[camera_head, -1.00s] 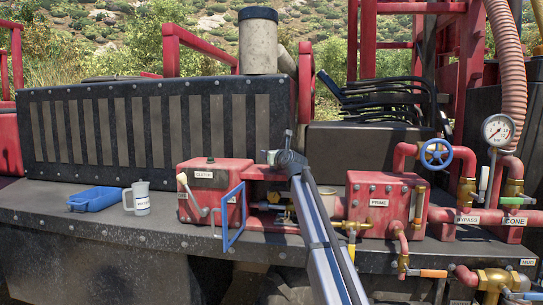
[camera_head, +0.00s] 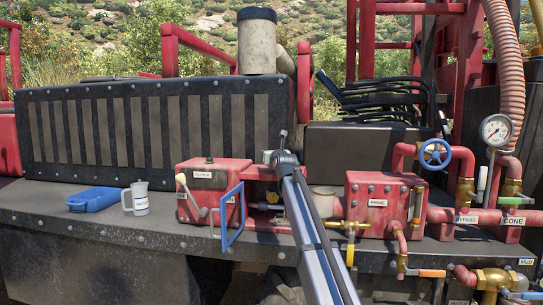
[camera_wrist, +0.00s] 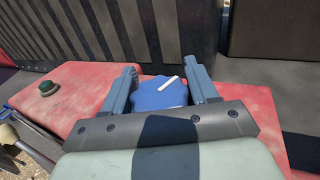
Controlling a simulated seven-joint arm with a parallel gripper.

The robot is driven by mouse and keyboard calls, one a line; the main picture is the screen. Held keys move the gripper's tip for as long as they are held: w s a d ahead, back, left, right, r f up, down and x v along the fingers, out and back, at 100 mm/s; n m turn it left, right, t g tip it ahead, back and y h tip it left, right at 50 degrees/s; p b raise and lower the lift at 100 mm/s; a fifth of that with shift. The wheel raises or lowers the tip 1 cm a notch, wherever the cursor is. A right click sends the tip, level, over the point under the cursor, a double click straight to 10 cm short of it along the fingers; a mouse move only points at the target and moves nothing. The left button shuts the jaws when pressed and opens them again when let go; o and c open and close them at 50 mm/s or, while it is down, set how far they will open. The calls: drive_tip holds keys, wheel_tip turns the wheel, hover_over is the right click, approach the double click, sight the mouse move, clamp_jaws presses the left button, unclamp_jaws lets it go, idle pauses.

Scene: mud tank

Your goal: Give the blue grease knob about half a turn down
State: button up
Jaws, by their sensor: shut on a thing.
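The blue grease knob (camera_wrist: 158,94) shows in the wrist view between my fingers, above a red surface. A white mark on its top slants up to the right. My gripper (camera_wrist: 162,88) has one grey finger on each side of the knob and is shut on it. The lower part of the knob is hidden behind my gripper body. The knob cannot be made out there.
A green-topped button (camera_wrist: 47,88) stands on the red box left of my gripper. A dark slatted panel (camera_head: 160,130) rises behind.

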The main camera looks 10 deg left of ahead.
drive_tip(key=o, duration=1)
drive_tip(key=shift+c, duration=0.2)
drive_tip(key=v, duration=1.3)
drive_tip(key=shift+s+d, duration=0.25)
drive_tip(key=shift+s, duration=0.05)
